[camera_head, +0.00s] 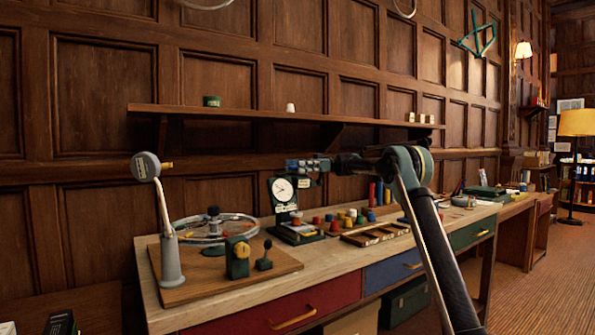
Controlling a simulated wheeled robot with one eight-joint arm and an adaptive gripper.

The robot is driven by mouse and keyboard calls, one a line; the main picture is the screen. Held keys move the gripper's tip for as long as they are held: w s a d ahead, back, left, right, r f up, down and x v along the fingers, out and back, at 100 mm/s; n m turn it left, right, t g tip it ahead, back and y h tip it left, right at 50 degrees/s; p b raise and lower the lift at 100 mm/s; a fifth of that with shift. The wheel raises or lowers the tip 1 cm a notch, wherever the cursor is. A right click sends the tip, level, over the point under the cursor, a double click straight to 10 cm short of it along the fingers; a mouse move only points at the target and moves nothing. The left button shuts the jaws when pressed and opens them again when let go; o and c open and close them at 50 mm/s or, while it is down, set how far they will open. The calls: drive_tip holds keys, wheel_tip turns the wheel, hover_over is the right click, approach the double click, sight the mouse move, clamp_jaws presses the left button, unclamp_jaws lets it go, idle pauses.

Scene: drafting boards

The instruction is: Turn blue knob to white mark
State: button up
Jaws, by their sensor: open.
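Small red, blue, yellow and white pieces (346,218) stand on the bench below and right of the gauge. I cannot make out a white mark. The gripper is apart from these pieces.
A wooden board (205,288) at left holds a lamp-like stand (170,262), a ring-shaped device (205,228) and a green block (237,262) with a yellow knob. A wooden shelf (250,112) runs above my gripper. The bench's front strip is clear.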

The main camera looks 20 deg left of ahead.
drive_tip(key=shift+r, duration=0.1)
wheel_tip(320, 180, up, 10)
drive_tip(key=shift+f, duration=0.15)
idle(0.4)
drive_tip(key=shift+d, duration=0.1)
